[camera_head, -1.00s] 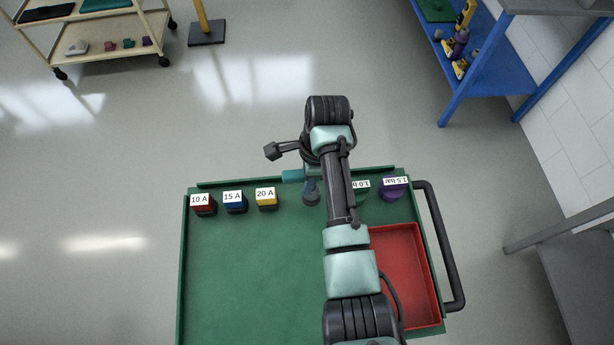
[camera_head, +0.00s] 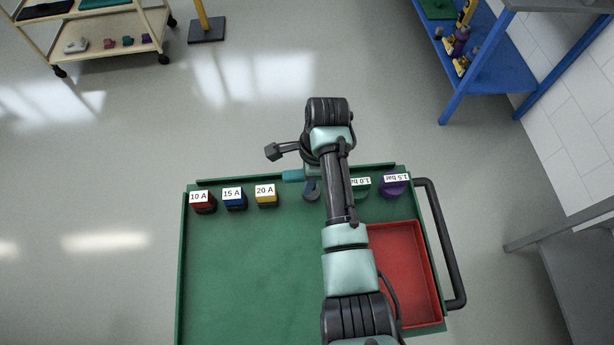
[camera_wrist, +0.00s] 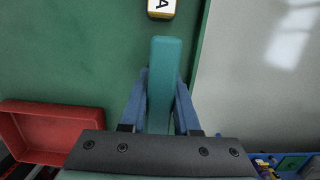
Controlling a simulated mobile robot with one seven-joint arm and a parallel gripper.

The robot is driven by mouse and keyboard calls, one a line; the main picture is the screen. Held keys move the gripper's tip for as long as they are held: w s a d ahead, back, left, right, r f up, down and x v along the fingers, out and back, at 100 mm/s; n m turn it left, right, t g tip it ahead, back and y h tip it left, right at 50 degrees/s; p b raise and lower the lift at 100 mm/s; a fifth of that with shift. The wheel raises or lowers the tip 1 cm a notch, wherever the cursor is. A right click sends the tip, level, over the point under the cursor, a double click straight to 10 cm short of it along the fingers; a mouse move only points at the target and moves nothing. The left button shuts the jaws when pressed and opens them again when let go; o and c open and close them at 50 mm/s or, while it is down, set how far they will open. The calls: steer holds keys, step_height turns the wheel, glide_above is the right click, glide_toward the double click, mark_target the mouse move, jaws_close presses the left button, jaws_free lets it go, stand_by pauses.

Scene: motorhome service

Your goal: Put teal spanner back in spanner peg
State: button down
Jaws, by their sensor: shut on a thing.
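The teal spanner (camera_wrist: 165,75) shows in the wrist view as a long flat bar between the two blue fingers of my gripper (camera_wrist: 162,100), which is shut on it. Its free end points toward the yellow 20 A block (camera_wrist: 161,9). In the head view, the end of the spanner (camera_head: 292,176) sticks out to the left of my gripper (camera_head: 311,188), by the far edge of the green cart top (camera_head: 260,270). My arm hides the rest of it there. I cannot tell whether the spanner touches the cart. I cannot make out a spanner peg in either view.
Red 10 A (camera_head: 203,203) and blue 15 A (camera_head: 235,201) blocks stand left of the yellow one. A green 1.0 bar piece (camera_head: 361,189), partly hidden, and a purple 1.5 bar piece (camera_head: 395,188) stand right of my arm. A red tray (camera_head: 436,285) lies below them. The cart's middle is clear.

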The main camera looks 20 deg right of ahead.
steer(key=shift+f, duration=0.45)
steer(key=c, duration=0.6)
jaws_free()
steer(key=shift+o, duration=0.2)
steer(key=r, duration=0.4)
steer(key=d+r+p, duration=0.1)
steer(key=r, duration=0.8)
steer(key=shift+s+d, duration=0.3)
steer(key=shift+d, duration=0.05)
steer(key=shift+f, duration=0.1)
